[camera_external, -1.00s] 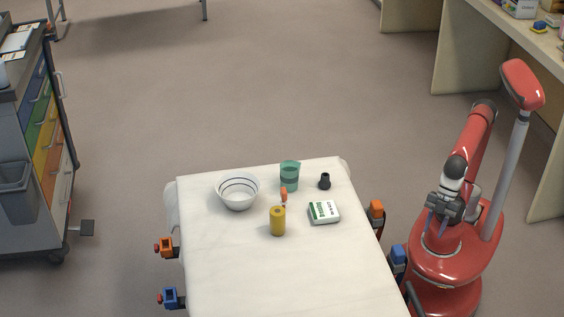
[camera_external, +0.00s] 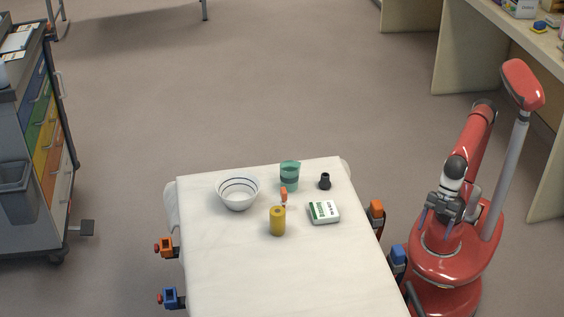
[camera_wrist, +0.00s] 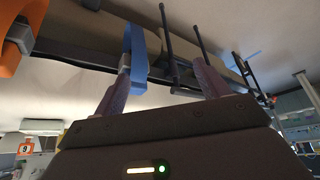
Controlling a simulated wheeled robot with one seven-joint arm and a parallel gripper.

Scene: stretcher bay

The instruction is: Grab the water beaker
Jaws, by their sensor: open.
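The water beaker (camera_external: 290,176) is a green, see-through cup standing upright at the far side of the white-covered stretcher (camera_external: 237,272). My gripper (camera_external: 440,215) is off the stretcher's right side, close to my red base, well apart from the beaker. In the wrist view my gripper (camera_wrist: 165,85) shows two purplish fingers spread apart with nothing held between them. The beaker does not show in the wrist view.
Around the beaker are a white bowl (camera_external: 238,192), a yellow cylinder (camera_external: 278,221), a small orange-topped item (camera_external: 284,195), a white-green box (camera_external: 324,212) and a small black item (camera_external: 325,181). Orange (camera_external: 376,212) and blue (camera_external: 398,258) clamps line the stretcher's right edge. Its near part is bare.

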